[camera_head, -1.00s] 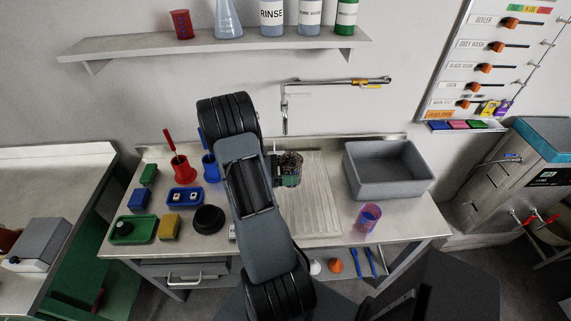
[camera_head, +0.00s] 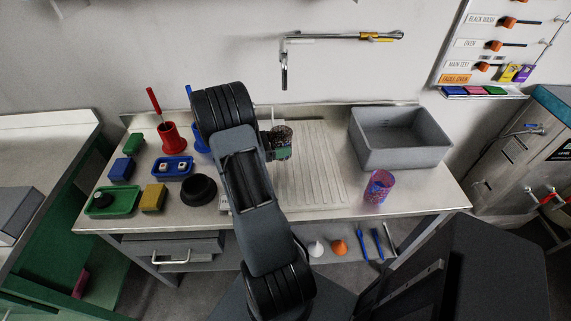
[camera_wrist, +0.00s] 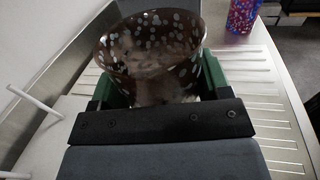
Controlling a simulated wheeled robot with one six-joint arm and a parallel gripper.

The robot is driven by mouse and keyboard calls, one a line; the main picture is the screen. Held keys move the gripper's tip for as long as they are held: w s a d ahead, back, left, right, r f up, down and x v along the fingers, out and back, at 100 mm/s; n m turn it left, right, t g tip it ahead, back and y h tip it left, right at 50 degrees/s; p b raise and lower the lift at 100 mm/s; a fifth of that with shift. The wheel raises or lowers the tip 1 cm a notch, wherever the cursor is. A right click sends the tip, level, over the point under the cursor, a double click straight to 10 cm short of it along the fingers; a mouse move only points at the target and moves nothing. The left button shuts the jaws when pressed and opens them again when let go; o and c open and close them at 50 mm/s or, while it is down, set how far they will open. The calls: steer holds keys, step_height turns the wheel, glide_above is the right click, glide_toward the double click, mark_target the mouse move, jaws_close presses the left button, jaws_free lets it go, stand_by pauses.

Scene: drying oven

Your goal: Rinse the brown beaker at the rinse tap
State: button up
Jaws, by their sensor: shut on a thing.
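The brown beaker (camera_head: 281,134) is translucent with pale speckles. In the wrist view the brown beaker (camera_wrist: 152,55) stands between green finger pads, with its open rim showing. My gripper (camera_head: 281,152) is shut on it, over the left part of the grooved drainboard. In the wrist view my gripper (camera_wrist: 158,95) hides the beaker's lower part. The rinse tap (camera_head: 284,72) is a thin wall pipe with a downward spout, behind and above the beaker in the head view. The beaker is apart from the spout.
A grey basin (camera_head: 400,155) stands on the right of the steel bench. A red and purple speckled cup (camera_head: 378,188) stands near its front edge. Red holder (camera_head: 170,137), blue tray (camera_head: 172,167), black bowl (camera_head: 199,190) and green tray (camera_head: 112,203) crowd the left. The grooved drainboard (camera_head: 318,165) is mostly clear.

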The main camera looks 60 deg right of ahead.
steer(key=w+d+f+n+t+h+b, duration=0.1)
steer(key=w+b, duration=0.1)
steer(key=w+d+f+n+t+h+b, duration=0.1)
steer(key=w+f+t+b, duration=0.1)
steer(key=w, duration=0.1)
steer(key=w+d+f+n+t+h+b, duration=0.1)
steer(key=w+d+f+b, duration=0.1)
steer(key=b, duration=0.1)
steer(key=shift+w+n+t, duration=0.3)
steer(key=w+t, duration=0.1)
steer(key=w+d+r+n+t+h, duration=0.1)
steer(key=w, duration=0.1)
steer(key=w+r+n+t, duration=0.1)
steer(key=shift+w+d+t, duration=0.3)
steer(key=shift+w+d, duration=0.05)
steer(key=shift+w+d+r+n+t, duration=0.1)
steer(key=shift+w+r+n+t, duration=0.05)
steer(key=shift+w+n+t, duration=0.2)
steer(key=shift+w+n+t+h, duration=0.25)
steer(key=shift+h, duration=0.05)
